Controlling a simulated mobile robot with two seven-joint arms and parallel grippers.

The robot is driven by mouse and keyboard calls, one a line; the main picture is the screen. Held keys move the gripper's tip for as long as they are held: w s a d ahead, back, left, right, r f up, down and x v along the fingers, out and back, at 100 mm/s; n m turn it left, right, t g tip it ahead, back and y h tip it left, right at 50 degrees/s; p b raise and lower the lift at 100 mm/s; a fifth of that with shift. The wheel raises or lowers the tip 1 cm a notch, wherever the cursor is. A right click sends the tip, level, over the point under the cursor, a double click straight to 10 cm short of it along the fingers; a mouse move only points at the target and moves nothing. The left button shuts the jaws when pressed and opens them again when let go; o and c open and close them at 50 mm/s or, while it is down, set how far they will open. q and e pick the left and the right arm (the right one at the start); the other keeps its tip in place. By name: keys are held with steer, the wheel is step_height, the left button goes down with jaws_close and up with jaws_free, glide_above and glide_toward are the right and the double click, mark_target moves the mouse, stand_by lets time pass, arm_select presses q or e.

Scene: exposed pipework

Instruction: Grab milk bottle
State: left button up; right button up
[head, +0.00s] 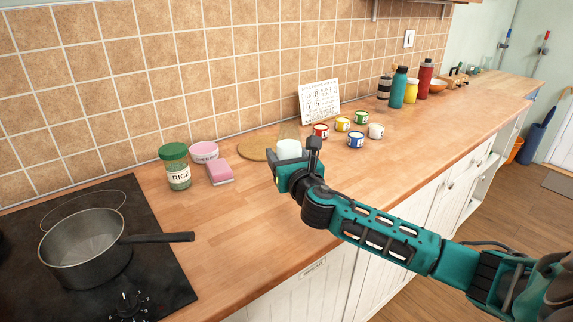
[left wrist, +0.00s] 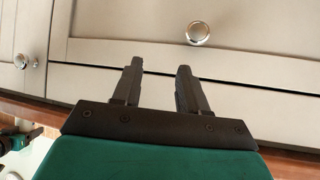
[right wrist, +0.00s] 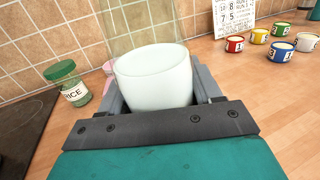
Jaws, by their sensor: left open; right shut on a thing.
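The milk bottle (head: 289,148) shows as a white lower body with a faint clear part above it, over the wooden counter. My right gripper (head: 293,153) is shut on it, one finger on each side. In the right wrist view the white body of the bottle (right wrist: 155,75) fills the space between the fingers, and the clear part rises above. I cannot tell whether its base touches the counter. My left gripper (left wrist: 160,68) is open and empty in front of pale drawer fronts; it is not in the head view.
A rice jar (head: 175,168), a pink bowl (head: 204,153) and a pink sponge (head: 220,173) stand left of the bottle. A round cork board (head: 257,147) lies behind. Several numbered cups (head: 356,141) and a calendar (head: 320,103) are to the right. A pan (head: 87,247) sits on the hob.

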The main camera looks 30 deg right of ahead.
step_height(320, 180, up, 9)
steer(key=shift+r, duration=2.1)
